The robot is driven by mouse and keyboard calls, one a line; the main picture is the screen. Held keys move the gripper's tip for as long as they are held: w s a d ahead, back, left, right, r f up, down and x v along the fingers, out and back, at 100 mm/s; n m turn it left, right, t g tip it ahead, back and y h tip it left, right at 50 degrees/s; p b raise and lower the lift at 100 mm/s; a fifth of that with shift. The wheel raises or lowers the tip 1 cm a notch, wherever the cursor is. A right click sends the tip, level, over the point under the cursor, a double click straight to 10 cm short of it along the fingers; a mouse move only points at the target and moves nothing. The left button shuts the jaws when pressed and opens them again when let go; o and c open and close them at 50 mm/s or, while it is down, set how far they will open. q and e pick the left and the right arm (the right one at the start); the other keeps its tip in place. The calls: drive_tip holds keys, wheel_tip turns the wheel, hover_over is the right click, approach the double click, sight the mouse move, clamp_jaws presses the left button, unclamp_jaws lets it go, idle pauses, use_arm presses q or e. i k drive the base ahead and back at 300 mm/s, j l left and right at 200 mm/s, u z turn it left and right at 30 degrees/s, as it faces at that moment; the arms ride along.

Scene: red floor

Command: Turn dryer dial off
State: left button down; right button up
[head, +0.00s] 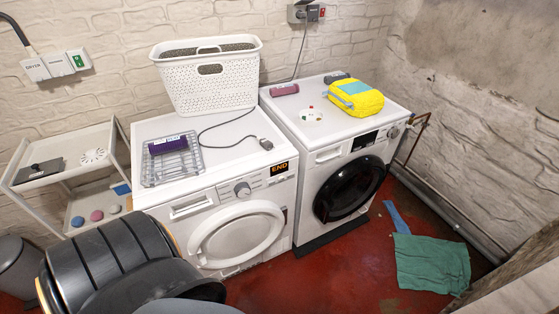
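Two white front-loading machines stand side by side against the brick wall. The left machine (187,217), which looks like the dryer, has a white round door (236,238) that looks closed. Its silver dial (242,190) sits mid-panel, left of a dark display (279,168) reading END in orange. The dial's pointer setting is too small to read. The right machine (326,157) has a black door (350,188) and a small dial (394,132) at its right end. Neither of my grippers is in view.
A white basket (207,82), a wire rack (170,168) with a purple item and a yellow bag (355,98) sit on the machines. A white shelf cart (71,147) stands left. A green cloth (432,262) lies on the red floor, which is otherwise mostly open before the machines.

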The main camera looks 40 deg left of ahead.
sight(242, 190)
drive_tip(key=u, duration=1.7)
